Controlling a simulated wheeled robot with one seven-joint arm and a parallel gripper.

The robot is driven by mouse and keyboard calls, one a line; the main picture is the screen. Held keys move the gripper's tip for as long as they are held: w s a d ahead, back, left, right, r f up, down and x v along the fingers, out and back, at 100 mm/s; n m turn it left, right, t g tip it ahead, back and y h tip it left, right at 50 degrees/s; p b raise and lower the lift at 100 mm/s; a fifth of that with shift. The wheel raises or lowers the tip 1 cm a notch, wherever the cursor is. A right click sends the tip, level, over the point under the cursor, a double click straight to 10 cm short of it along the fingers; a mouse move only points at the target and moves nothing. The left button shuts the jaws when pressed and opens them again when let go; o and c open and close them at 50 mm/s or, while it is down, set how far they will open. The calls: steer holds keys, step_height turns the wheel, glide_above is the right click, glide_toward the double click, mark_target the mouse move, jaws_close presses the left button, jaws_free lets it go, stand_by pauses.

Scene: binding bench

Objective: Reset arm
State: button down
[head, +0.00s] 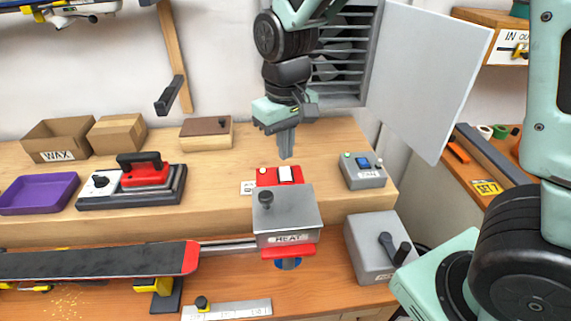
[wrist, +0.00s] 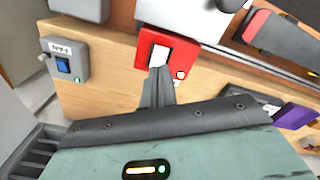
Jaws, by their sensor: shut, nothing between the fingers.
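My gripper (head: 286,150) hangs from my arm over the wooden bench, pointing down with its fingers together and empty. In the head view it is above and just behind a red switch box (head: 267,177) with a white rocker. In the wrist view the closed fingertips (wrist: 159,72) overlap the white rocker of the red box (wrist: 149,44). I cannot tell whether they touch it. A small light on the red box is lit.
A grey box labelled HEAT (head: 285,215) stands in front. A grey fan switch box (head: 362,171) is to the right. The red iron (head: 146,174), purple tray (head: 40,193) and WAX carton (head: 57,140) are left. An open grey panel door (head: 425,75) stands behind right.

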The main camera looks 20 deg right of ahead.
step_height(320, 180, up, 2)
steer(key=shift+p, duration=0.6)
